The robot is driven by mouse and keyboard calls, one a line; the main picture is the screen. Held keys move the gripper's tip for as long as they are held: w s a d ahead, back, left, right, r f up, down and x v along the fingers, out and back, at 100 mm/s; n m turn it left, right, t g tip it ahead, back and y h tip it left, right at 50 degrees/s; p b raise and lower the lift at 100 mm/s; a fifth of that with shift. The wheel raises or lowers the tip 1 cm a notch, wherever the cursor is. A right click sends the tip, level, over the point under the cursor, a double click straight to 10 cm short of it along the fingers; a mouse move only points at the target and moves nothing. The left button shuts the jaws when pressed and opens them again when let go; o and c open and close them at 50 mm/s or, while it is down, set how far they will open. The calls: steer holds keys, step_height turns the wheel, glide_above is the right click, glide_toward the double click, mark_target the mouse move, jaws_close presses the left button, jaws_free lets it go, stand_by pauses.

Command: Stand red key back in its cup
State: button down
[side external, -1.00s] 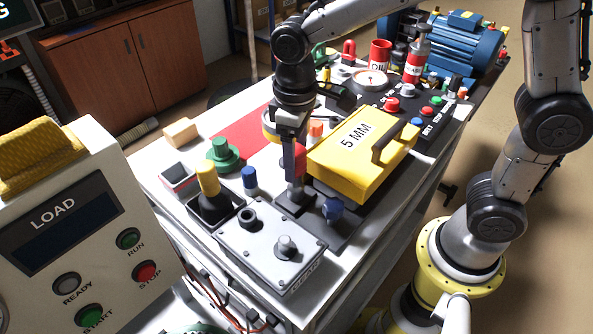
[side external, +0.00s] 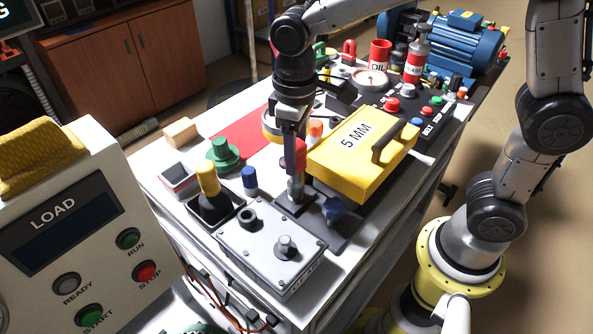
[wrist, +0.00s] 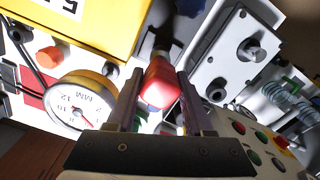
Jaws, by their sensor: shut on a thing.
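The red key (side external: 300,153) has a red grip and a grey metal shank. It stands about upright over a dark square fitting (side external: 295,204) beside the yellow 5 MM block; I cannot tell whether the shank's lower end is still inside it. My gripper (side external: 291,150) is shut on the red grip from above. In the wrist view the red key (wrist: 160,84) sits between the two fingers of my gripper (wrist: 160,92), its shank pointing away.
The yellow 5 MM block (side external: 350,160) is close on the right. A green knob (side external: 222,152) stands farther back.

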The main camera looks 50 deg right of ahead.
steer(key=shift+r, duration=2)
steer(key=shift+w, duration=0.1)
steer(key=w+a+n, duration=0.6)
steer(key=w+n, duration=0.3)
steer(key=w, duration=0.2)
steer(key=w+a+n, duration=0.7)
steer(key=w+n, duration=0.3)
steer(key=w, duration=0.1)
steer(key=shift+w+n, duration=0.2)
steer(key=shift+n, duration=0.1)
steer(key=shift+a+f, duration=0.1)
steer(key=shift+f, duration=0.4)
steer(key=shift+w+f, duration=0.1)
steer(key=shift+f, duration=0.2)
steer(key=shift+f, duration=0.35)
